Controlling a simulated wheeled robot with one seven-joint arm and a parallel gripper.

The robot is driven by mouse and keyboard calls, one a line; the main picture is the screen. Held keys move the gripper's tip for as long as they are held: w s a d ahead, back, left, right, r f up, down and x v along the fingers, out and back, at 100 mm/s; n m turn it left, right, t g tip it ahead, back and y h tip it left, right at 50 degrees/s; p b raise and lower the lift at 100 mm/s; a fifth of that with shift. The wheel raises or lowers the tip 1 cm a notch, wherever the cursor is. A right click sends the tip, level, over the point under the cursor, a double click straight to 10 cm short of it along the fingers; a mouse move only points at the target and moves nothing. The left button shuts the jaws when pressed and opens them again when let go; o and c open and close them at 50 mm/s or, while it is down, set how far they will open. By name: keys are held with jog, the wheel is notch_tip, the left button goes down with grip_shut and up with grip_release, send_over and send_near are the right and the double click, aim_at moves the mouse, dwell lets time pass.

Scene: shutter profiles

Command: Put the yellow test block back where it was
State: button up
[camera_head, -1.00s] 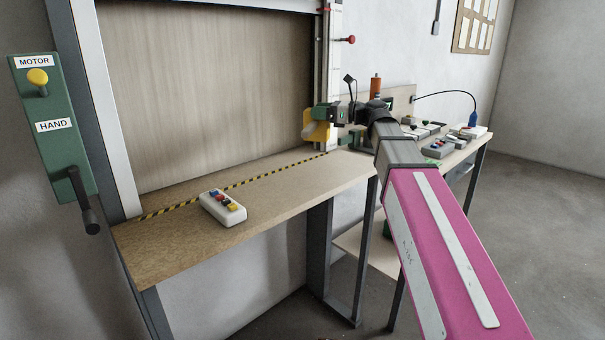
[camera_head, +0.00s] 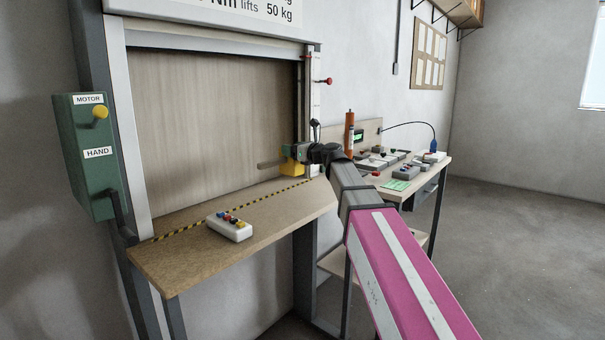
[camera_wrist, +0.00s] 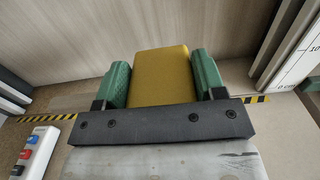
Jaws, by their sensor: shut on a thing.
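The yellow test block (camera_wrist: 160,78) is between the two green fingers of my gripper (camera_wrist: 161,75) in the wrist view, which are shut on its sides. In the head view the block (camera_head: 291,166) shows small at the right end of the wooden sill, beside the shutter's right guide rail. My gripper (camera_head: 292,156) is partly hidden there by my own wrist. The block is close to the sill (camera_head: 250,204) and the striped line; I cannot tell whether it touches the sill.
A white button box (camera_head: 229,229) lies on the sill to the left. A green MOTOR/HAND box (camera_head: 88,150) with a crank hangs at the left post. A side table (camera_head: 440,162) at the right carries several small devices and an orange cylinder (camera_head: 349,133). The middle sill is clear.

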jog(key=shift+w+d+f, duration=0.55)
jog(key=shift+w+f, duration=0.55)
jog(key=shift+f, duration=0.3)
jog(key=shift+w+d+f, duration=0.6)
jog(key=shift+w+f, duration=0.55)
jog(key=shift+f, duration=0.3)
jog(key=shift+w+d+f, duration=0.55)
jog(key=shift+w+f, duration=0.55)
jog(key=shift+f, duration=0.3)
jog(key=shift+f, duration=0.1)
jog(key=o, duration=1)
jog(key=shift+o, duration=0.2)
jog(key=v, duration=1.2)
